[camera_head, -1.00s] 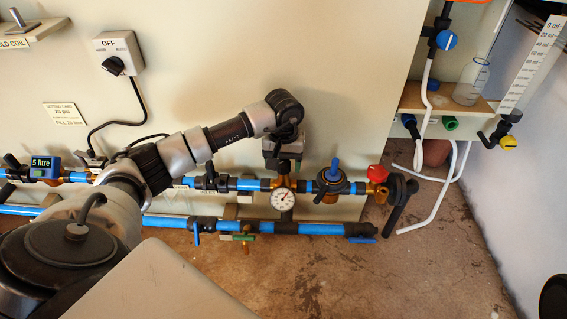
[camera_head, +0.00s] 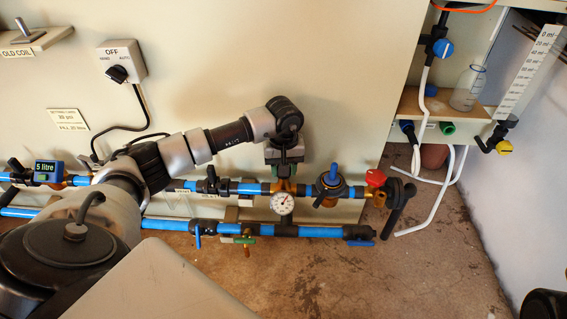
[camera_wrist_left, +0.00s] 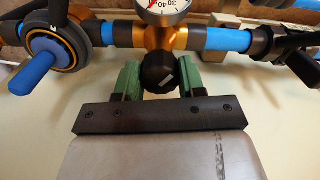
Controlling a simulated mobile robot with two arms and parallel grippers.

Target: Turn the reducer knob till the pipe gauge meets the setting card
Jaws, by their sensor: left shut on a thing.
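The black reducer knob (camera_wrist_left: 159,73), with a pale mark on its face, sits between the green fingers of my left gripper (camera_wrist_left: 160,78) in the left wrist view. The gripper is shut on it. In the head view my left gripper (camera_head: 285,165) reaches down to the brass reducer on the upper blue pipe and mostly hides the knob. The round white pipe gauge (camera_head: 283,202) is just below; its reading is too small to tell. Part of its dial (camera_wrist_left: 165,8) shows at the wrist view's top edge. The setting card (camera_head: 68,121) is on the wall panel at left. My right gripper is out of view.
A blue-handled valve (camera_head: 331,181) and a red knob (camera_head: 375,178) are right of the gripper. A lower blue pipe (camera_head: 320,231) runs below. A blue "5 litre" meter (camera_head: 47,171) and an OFF switch box (camera_head: 121,62) are at left.

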